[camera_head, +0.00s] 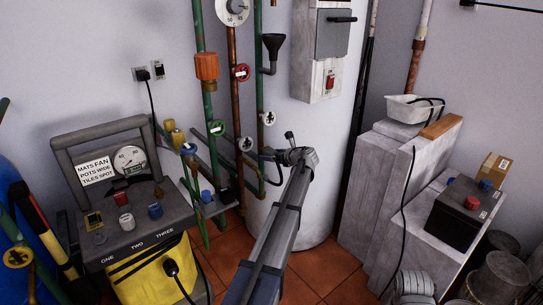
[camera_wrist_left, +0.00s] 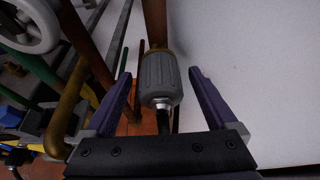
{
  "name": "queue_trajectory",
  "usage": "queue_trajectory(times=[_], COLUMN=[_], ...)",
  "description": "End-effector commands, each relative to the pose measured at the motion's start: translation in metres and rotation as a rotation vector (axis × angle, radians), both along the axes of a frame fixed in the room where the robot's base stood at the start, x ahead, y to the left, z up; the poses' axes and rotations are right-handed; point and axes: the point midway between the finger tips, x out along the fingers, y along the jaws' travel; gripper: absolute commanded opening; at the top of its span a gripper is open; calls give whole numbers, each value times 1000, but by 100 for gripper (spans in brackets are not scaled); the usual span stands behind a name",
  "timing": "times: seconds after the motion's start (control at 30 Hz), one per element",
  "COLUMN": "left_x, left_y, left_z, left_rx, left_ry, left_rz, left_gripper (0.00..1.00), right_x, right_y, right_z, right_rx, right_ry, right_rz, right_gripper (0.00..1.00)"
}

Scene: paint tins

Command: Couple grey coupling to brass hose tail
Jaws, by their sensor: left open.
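In the left wrist view, the grey coupling (camera_wrist_left: 158,80) is a ribbed grey cylinder with a silver collar and a black hose at its near end. My left gripper (camera_wrist_left: 159,74) is open, with one purple finger on each side of the coupling and visible gaps on both sides. In the head view, the left gripper (camera_head: 277,157) is beside the pipes at the middle, and a dark hose hangs below it. A brown pipe runs behind the coupling's far end. My right gripper is not in view.
Green and brown pipes with small valves (camera_head: 241,72) stand close left of the gripper. A white cylinder (camera_head: 340,120) is behind it. A grey machine with a gauge (camera_head: 130,158) stands left. Pale blocks and a black battery (camera_head: 462,212) stand right. Some tiled floor (camera_head: 315,268) is clear.

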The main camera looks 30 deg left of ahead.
Motion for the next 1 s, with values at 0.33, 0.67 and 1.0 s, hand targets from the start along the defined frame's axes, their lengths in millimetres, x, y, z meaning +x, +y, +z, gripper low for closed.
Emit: queue_trajectory(times=[0.33,0.67,1.0], left_x=[-13,-25,-24], left_y=[-34,-67,-66], left_z=[18,30,29], left_rx=[0,1,0], left_ry=[0,0,0], left_rz=[-2,1,1], left_gripper=[91,91,91], right_x=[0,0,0], right_y=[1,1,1], right_z=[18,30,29], right_rx=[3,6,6], right_ry=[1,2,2], right_rz=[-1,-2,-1], right_gripper=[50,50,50])
